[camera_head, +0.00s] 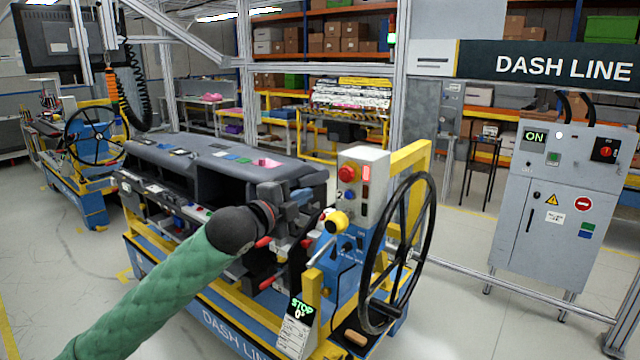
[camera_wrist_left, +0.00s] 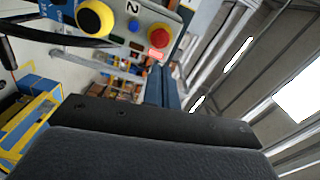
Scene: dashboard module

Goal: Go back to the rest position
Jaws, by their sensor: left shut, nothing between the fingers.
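My left arm, in a green sleeve, comes in from the lower left of the head view. Its left gripper (camera_head: 297,202) is shut and empty, in front of the right end of the dashboard (camera_head: 215,152) and left of the control box (camera_head: 362,185). I cannot tell from this angle whether it touches the dashboard. A large dark surface fills the bottom of that view. My right gripper is not in view.
A black steering wheel (camera_head: 398,250) stands right of the control box. A lever with a yellow knob (camera_head: 337,221) is close to my gripper. A grey cabinet (camera_head: 560,205) stands at the right.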

